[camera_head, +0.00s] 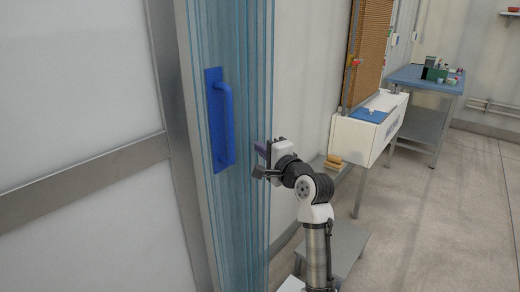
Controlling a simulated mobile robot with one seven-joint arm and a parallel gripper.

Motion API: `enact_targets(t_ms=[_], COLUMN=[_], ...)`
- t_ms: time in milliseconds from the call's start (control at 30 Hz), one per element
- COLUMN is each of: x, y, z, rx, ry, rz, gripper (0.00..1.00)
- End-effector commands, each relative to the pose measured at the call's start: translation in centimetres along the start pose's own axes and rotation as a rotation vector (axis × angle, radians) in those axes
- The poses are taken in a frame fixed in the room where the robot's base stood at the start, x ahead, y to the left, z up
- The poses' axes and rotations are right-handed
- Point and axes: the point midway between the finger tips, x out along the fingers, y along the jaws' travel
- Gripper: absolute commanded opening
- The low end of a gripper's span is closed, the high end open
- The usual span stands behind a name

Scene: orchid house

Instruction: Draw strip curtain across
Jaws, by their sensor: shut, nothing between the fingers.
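The strip curtain (258,60) is translucent blue and hangs in narrow vertical folds, bunched beside a metal door frame. A dark blue handle (227,122) on a backing plate is fixed upright on the curtain's left part. My gripper (259,160) is shut and empty, in front of the curtain to the right of the handle and a little lower than its middle. A gap shows between my gripper and the handle. Whether the fingers touch the strips cannot be told.
A white panelled wall with a metal rail (85,178) fills the left. A white cabinet (357,138) with a brown slatted pad stands behind my arm, near a grey step (347,250). A blue-topped bench (420,80) is farther back. The floor at right is clear.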

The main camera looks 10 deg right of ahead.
Motion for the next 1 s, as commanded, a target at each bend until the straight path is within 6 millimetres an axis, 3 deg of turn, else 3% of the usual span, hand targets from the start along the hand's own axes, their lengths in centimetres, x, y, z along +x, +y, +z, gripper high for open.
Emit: enact_targets(t_ms=[100,333,600,1000], x=[2.7,6.9,5.5,5.2], y=[-0.3,-0.2,-0.1,0.0], z=[0.1,0.1,3.2,3.9], rx=[-0.002,-0.003,-0.002,-0.003], ry=[-0.002,-0.002,0.000,0.000], rz=[0.002,0.002,0.000,0.000], gripper=[0.00,0.00,0.00,0.00])
